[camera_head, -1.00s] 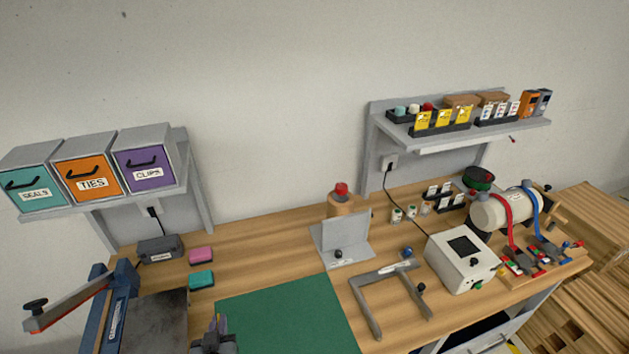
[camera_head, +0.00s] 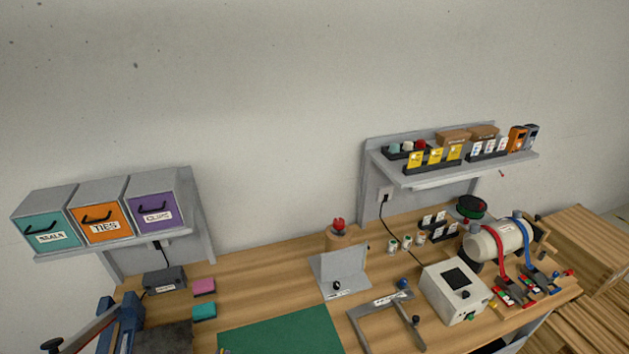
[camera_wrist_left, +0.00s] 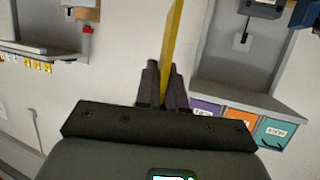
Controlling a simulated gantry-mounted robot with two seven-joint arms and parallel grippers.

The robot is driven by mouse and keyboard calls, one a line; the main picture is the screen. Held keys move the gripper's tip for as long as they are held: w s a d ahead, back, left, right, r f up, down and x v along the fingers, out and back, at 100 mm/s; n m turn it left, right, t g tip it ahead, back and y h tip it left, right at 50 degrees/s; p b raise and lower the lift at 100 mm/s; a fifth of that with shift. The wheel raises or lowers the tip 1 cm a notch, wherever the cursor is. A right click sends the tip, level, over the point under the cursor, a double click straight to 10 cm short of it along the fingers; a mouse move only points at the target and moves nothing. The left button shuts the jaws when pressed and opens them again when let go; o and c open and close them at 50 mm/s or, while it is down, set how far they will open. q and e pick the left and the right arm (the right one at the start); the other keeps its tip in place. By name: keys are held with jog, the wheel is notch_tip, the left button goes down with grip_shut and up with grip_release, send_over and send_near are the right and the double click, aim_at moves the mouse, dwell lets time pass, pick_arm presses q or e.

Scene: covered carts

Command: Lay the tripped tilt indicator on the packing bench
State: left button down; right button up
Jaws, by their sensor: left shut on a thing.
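In the left wrist view my left gripper (camera_wrist_left: 163,88) is shut on a thin yellow piece (camera_wrist_left: 173,40), seen nearly edge-on. Its face is hidden, so I cannot read whether it is a tripped tilt indicator. In the head view the packing bench (camera_head: 255,265) has a wooden top with a green mat (camera_head: 280,332) at its front. Yellow cards (camera_head: 435,156) stand in a black rack on the right wall shelf. My left gripper is not clearly visible in the head view. My right gripper is in neither view.
A grey angled stand (camera_head: 340,272), a grey U-shaped frame (camera_head: 362,330) and a white box device (camera_head: 453,292) stand right of the mat. Pink (camera_head: 204,286) and teal (camera_head: 204,310) blocks lie left. Labelled bins (camera_head: 97,218) sit on the left shelf. Bare wood lies behind the mat.

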pick_arm(q)
jog(key=s+r+p, duration=0.4)
jog(key=r, duration=0.1)
jog(key=shift+p, duration=0.4)
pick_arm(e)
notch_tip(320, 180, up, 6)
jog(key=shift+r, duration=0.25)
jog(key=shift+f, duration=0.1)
